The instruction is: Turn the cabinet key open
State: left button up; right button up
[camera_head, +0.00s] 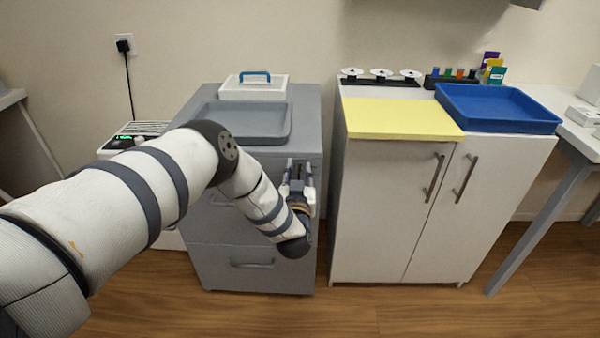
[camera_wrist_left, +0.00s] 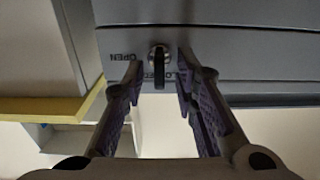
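The grey cabinet (camera_head: 262,200) stands left of centre in the head view, with drawers on its front. In the left wrist view its front (camera_wrist_left: 220,40) carries a round silver lock with a dark key (camera_wrist_left: 159,70). The key stands vertical in that picture. An upside-down OPEN label (camera_wrist_left: 124,57) is left of the lock; another label is partly hidden behind the key. My left gripper (camera_head: 298,170) is at the cabinet's upper right front. Its fingers (camera_wrist_left: 159,78) are open, one on each side of the key, with a visible gap on both sides. My right gripper is not in view.
A grey tray (camera_head: 245,121) and a white box with a blue handle (camera_head: 253,87) are on the cabinet. A white cabinet (camera_head: 390,210) stands close on the right, bearing a yellow board (camera_head: 400,118) and a blue tray (camera_head: 497,107). Floor in front is clear.

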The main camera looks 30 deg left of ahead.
pick_arm(q)
grip_shut()
jog(key=shift+d+m, duration=0.1)
jog(key=shift+m, duration=0.2)
jog(key=m, duration=0.3)
jog(key=shift+w+d+m, duration=0.15)
jog(key=shift+d+m, duration=0.05)
jog(key=shift+m, duration=0.1)
jog(key=m, duration=0.3)
jog(key=shift+d+f+m, duration=0.1)
jog(key=shift+f+m, duration=0.15)
jog(key=shift+m, duration=0.15)
jog(key=m, duration=0.1)
jog(key=m+b, duration=0.1)
jog(key=m, duration=0.3)
jog(key=shift+w+d+f, duration=0.1)
jog(key=shift+f, duration=0.2)
jog(key=shift+f+m+b, duration=0.15)
jog(key=shift+m+b, duration=0.65)
jog(key=shift+m, duration=1.6)
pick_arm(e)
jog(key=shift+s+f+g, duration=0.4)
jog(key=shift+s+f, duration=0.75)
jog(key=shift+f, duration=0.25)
